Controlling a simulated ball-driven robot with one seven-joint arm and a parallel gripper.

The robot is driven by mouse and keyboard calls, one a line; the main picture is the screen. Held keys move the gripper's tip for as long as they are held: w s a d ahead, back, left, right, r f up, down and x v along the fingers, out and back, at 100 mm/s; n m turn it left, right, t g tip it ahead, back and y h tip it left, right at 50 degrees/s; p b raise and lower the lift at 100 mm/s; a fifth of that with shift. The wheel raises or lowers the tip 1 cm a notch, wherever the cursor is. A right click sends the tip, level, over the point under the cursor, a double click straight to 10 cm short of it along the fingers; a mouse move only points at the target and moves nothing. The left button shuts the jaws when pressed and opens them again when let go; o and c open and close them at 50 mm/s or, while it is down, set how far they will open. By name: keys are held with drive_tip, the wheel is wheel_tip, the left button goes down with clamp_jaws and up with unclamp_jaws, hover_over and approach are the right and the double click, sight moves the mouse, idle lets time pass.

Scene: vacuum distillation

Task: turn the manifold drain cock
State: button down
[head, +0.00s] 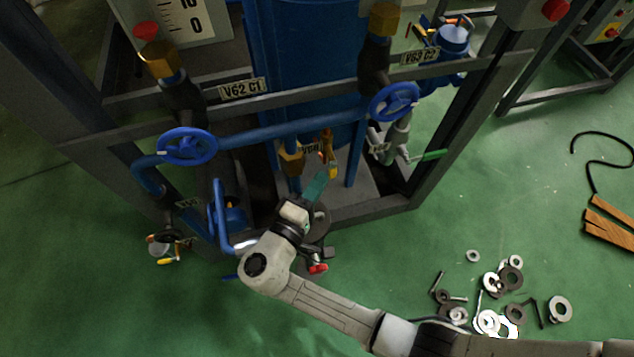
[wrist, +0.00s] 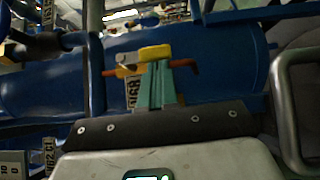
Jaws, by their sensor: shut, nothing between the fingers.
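A small cock with a yellow handle (head: 331,165) sits low in front of the blue vessel, beside a brass fitting (head: 291,163) and a partly hidden tag. In the wrist view its yellow handle (wrist: 155,52) shows just past the fingertips, with orange-brown ends to either side. No readable label names it as the manifold drain cock. My gripper (head: 319,181) has teal fingers, shut and empty, pointing up toward this handle. In the wrist view the fingers (wrist: 162,68) overlap the handle's lower part; I cannot tell whether they touch it.
Blue handwheels (head: 187,146) (head: 394,101) stand at left and right of the blue vessel (head: 300,60). A green-handled valve (head: 430,155) is to the right. Grey frame bars (head: 370,212) surround the pipes. Loose washers (head: 511,279) and bolts lie on the green floor at lower right.

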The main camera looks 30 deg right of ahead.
drive_tip(key=shift+d+f+n, duration=0.2)
drive_tip(key=shift+f+n, duration=0.05)
drive_tip(key=shift+n, duration=0.05)
drive_tip(key=s+d+n+t+h+b, duration=0.1)
drive_tip(key=s+d+b, duration=0.1)
drive_tip(key=d+b, duration=0.2)
drive_tip(key=d, duration=0.3)
drive_tip(key=shift+d+r+n+h, duration=0.2)
drive_tip(key=shift+r+n+h, duration=0.1)
drive_tip(key=shift+r+n, duration=0.1)
idle(0.8)
drive_tip(key=shift+a+t, duration=0.15)
drive_tip(key=shift+t, duration=0.15)
idle(1.1)
drive_tip(key=b+v, duration=0.1)
drive_tip(key=v, duration=0.9)
drive_tip(key=shift+s+a, duration=0.2)
drive_tip(key=shift+a, duration=0.05)
drive_tip(key=shift+d+f, duration=0.1)
